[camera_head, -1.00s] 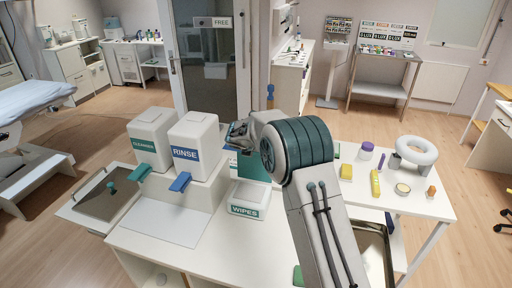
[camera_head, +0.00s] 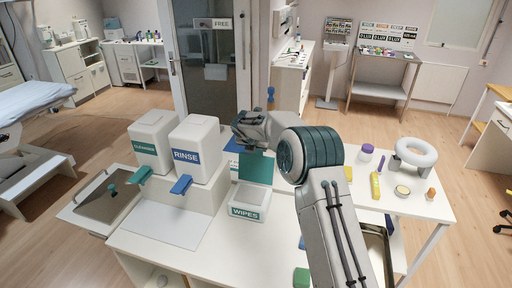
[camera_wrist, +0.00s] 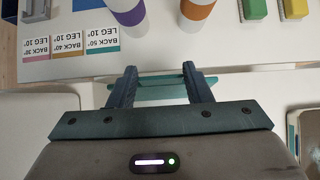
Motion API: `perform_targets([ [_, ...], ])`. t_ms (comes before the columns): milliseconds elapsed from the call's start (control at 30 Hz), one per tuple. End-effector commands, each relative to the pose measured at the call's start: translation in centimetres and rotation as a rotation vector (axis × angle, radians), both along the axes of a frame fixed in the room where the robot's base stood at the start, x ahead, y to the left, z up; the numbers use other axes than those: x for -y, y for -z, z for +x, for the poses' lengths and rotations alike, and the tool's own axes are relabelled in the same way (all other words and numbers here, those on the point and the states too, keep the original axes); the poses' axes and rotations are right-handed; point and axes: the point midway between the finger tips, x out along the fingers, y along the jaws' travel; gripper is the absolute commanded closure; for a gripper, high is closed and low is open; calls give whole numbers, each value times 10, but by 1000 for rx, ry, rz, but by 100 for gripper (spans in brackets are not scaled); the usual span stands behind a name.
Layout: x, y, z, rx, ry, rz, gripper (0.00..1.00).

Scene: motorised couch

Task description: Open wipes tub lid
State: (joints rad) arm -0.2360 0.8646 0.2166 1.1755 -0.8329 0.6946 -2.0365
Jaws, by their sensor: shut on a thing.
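The wipes tub (camera_head: 247,204) is a white box with a green WIPES label, standing on the white table right of the RINSE dispenser. Its teal lid (camera_head: 257,169) stands raised, roughly upright, above the tub. My gripper (camera_head: 241,122) is above the lid's top edge in the head view; its fingertips are hard to make out there. In the wrist view my gripper (camera_wrist: 162,82) is shut on a teal strip (camera_wrist: 160,92), which looks like the lid's edge. The tub's inside is mostly hidden.
The RINSE dispenser (camera_head: 195,150) and CLEANSER dispenser (camera_head: 152,142) stand left of the tub. A white ring (camera_head: 414,151), yellow bottle (camera_head: 376,186) and small jars are at the table's right. Bottles with purple (camera_wrist: 128,14) and orange (camera_wrist: 200,10) bands show ahead.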

Motion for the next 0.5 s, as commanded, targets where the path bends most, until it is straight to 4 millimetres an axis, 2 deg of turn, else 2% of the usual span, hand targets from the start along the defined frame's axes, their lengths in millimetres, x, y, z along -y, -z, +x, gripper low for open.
perform_targets([
  [33,-1,-10,4,21,-4,5,96],
  [67,-1,-10,4,21,-4,5,47],
  [100,-1,-10,4,21,-4,5,36],
  [133,-1,-9,4,20,-3,5,33],
  [500,-1,-7,-1,10,-1,2,33],
])
